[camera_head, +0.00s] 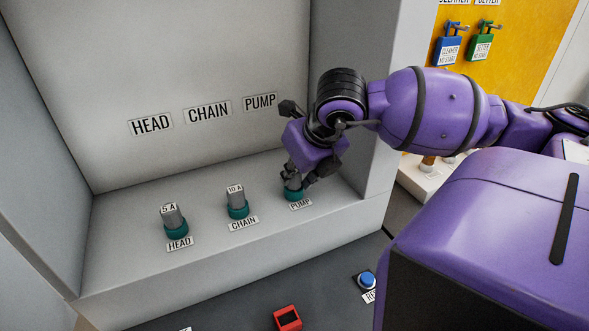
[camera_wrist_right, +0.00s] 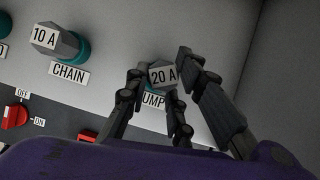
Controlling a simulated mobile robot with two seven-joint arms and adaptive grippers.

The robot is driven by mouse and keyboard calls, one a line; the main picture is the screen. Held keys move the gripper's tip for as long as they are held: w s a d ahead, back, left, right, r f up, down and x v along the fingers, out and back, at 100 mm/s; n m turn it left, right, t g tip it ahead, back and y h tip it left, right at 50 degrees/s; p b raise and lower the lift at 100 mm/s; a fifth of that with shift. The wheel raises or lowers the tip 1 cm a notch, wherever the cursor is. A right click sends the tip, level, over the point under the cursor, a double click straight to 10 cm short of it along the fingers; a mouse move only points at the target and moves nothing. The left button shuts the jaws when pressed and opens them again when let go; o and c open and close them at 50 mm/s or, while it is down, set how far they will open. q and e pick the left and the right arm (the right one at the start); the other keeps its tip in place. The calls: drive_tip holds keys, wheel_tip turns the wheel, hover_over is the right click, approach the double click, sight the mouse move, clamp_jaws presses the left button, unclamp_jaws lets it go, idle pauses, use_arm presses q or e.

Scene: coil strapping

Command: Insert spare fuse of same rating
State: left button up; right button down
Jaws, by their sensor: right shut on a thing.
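My right gripper (camera_head: 296,178) is over the PUMP socket (camera_head: 293,193) at the right end of the ledge. Its fingers are shut on a grey fuse marked 20 A, which shows between them in the right wrist view (camera_wrist_right: 163,76). The fuse is at the teal socket, but its depth in it is hidden. A 5 A fuse (camera_head: 171,216) stands in the HEAD socket (camera_head: 177,232). A 10 A fuse (camera_head: 236,195) stands in the CHAIN socket (camera_head: 238,211). My left gripper is out of view.
The cabinet's right side wall (camera_head: 345,90) is close beside my right gripper. Below the ledge are a red switch (camera_head: 287,318) and a blue button (camera_head: 366,281). Blue and green padlocks (camera_head: 447,50) hang on a yellow board. The ledge's front strip is clear.

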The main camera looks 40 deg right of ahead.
drive_tip(key=c, duration=1.4)
unclamp_jaws()
drive_tip(key=shift+c, duration=0.2)
drive_tip(key=v, duration=1.2)
